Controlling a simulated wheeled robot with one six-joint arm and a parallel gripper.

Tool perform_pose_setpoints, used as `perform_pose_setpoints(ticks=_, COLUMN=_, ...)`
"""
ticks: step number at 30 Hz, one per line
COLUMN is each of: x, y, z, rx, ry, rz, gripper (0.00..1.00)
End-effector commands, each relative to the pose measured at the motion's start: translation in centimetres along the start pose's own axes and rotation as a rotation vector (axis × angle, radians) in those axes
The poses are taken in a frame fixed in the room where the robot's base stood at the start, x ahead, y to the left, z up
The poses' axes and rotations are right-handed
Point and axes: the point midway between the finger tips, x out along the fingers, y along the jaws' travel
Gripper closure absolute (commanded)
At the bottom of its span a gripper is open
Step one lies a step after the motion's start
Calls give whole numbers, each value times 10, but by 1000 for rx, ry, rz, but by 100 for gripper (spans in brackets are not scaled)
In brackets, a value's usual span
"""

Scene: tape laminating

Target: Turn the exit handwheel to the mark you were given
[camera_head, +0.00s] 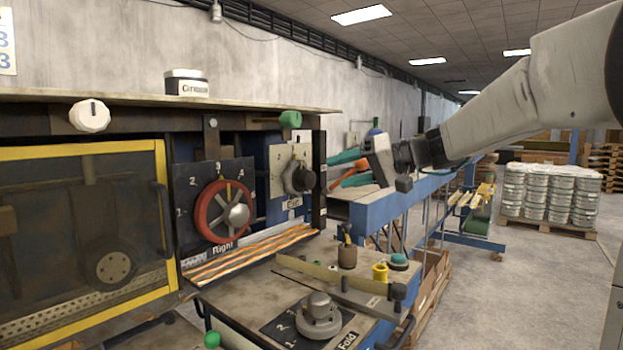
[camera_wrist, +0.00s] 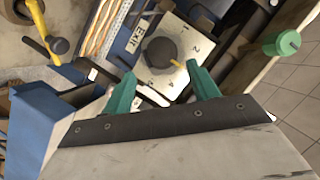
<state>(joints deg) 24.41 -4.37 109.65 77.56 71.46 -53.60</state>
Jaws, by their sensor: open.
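The exit handwheel (camera_head: 302,179) is a dark round knob on a pale numbered plate (camera_head: 280,157) at the machine's right end. An Exit label (camera_head: 293,203) sits below it. In the wrist view the knob (camera_wrist: 161,52) lies beyond my fingertips, with the EXIT label (camera_wrist: 140,34) to its left. A small yellow mark shows by the knob's edge; the setting is too small to read surely. My gripper (camera_wrist: 165,84) has its green fingers apart, with nothing between them. In the head view my gripper (camera_head: 341,170) is to the right of the knob, apart from it.
A red handwheel (camera_head: 222,211) labelled Right is left of the exit plate. A green knob (camera_head: 290,119) stands out above the exit plate and shows close by in the wrist view (camera_wrist: 282,43). The Fold table (camera_head: 240,300) with a grey knob (camera_head: 319,316) is below. A blue conveyor (camera_head: 385,208) runs behind.

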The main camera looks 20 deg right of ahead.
Motion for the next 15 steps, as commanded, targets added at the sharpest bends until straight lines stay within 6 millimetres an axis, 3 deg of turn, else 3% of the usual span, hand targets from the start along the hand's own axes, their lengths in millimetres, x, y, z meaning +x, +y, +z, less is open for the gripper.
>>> perform_pose_setpoints(ticks=15, x=69, y=0, z=-4, rx=-3, ry=9, rz=-7, gripper=41)
